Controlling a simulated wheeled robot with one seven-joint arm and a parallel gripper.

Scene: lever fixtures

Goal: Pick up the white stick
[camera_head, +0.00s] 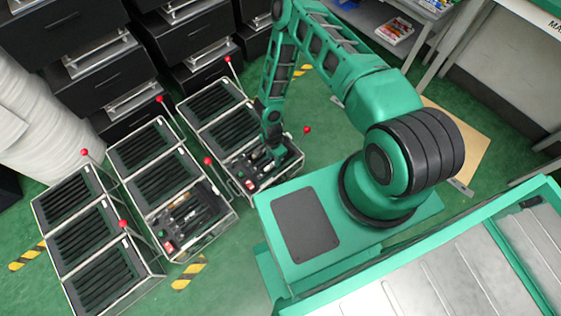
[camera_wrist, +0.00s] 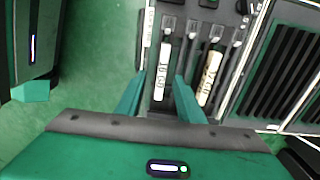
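A white stick (camera_wrist: 162,72) with dark lettering lies on a dark panel in the wrist view. My gripper (camera_wrist: 158,92) is open, with one green finger on each side of this stick's line; I cannot tell whether either finger touches it. A second, cream-coloured stick (camera_wrist: 210,78) with lettering lies to the right, outside the right finger. In the head view my gripper (camera_head: 272,146) points down over the front part of the rightmost lever fixture (camera_head: 225,128), where the white stick cannot be made out clearly.
Two more lever fixtures with red-knobbed levers stand to the left, the middle one (camera_head: 150,160) and the left one (camera_head: 85,235). Black drawer cabinets (camera_head: 80,60) stand behind them. A red-knobbed lever (camera_head: 306,130) rises right of my gripper. Green floor (camera_head: 235,245) is clear in front.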

